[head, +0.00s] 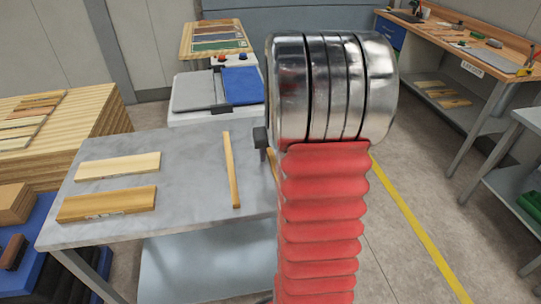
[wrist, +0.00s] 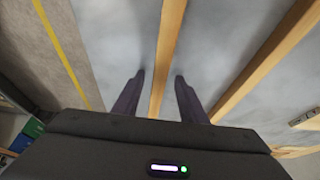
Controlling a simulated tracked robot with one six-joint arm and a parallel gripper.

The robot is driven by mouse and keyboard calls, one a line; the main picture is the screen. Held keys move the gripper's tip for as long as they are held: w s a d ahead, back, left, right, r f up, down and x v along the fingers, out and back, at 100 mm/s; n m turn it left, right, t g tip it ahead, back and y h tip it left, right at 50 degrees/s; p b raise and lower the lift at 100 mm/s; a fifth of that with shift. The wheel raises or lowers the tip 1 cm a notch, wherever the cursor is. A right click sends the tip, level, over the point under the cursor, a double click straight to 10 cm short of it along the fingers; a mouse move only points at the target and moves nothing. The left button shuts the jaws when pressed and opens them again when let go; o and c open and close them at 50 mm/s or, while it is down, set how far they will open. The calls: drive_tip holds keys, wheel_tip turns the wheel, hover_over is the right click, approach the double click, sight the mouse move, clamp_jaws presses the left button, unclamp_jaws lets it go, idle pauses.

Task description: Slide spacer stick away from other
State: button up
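Two thin wooden spacer sticks lie apart on the grey metal table (head: 190,205). One spacer stick (head: 232,170) is in full view in the head view and shows on the right in the wrist view (wrist: 268,58). The other stick (wrist: 169,40) runs between my fingers in the wrist view; in the head view my arm hides most of it, leaving a sliver (head: 272,165). My gripper (wrist: 160,78) is open, one finger on each side of this stick, with visible gaps. I cannot tell how far the fingertips are above the table. In the head view my arm hides most of the gripper.
A pale board (head: 118,166) and a browner board (head: 106,204) lie on the table's left. A machine with a blue panel (head: 241,85) stands behind. Stacked wood (head: 75,115) is at left. A workbench (head: 470,58) stands at back right. Table surface between sticks and boards is clear.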

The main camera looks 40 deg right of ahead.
drive_tip(key=shift+s+a+r, duration=0.1)
drive_tip(key=shift+s+r, duration=0.1)
drive_tip(key=shift+r, duration=0.25)
drive_tip(key=v, duration=1.2)
drive_tip(key=shift+s+r, duration=0.2)
drive_tip(key=shift+r, duration=0.1)
drive_tip(key=shift+a, duration=0.15)
drive_tip(key=s+a+n, duration=0.2)
drive_tip(key=s+a, duration=0.1)
drive_tip(key=a, duration=0.8)
drive_tip(key=s+a+r+n+t+y, duration=0.1)
drive_tip(key=s+a, duration=0.3)
drive_tip(key=a, duration=0.7)
drive_tip(key=s+a+r+n+t+y, duration=0.1)
drive_tip(key=s+a+n, duration=0.2)
drive_tip(key=a, duration=0.8)
drive_tip(key=shift+s+a+n, duration=0.2)
drive_tip(key=shift+s+n, duration=0.1)
drive_tip(key=shift+s, duration=0.3)
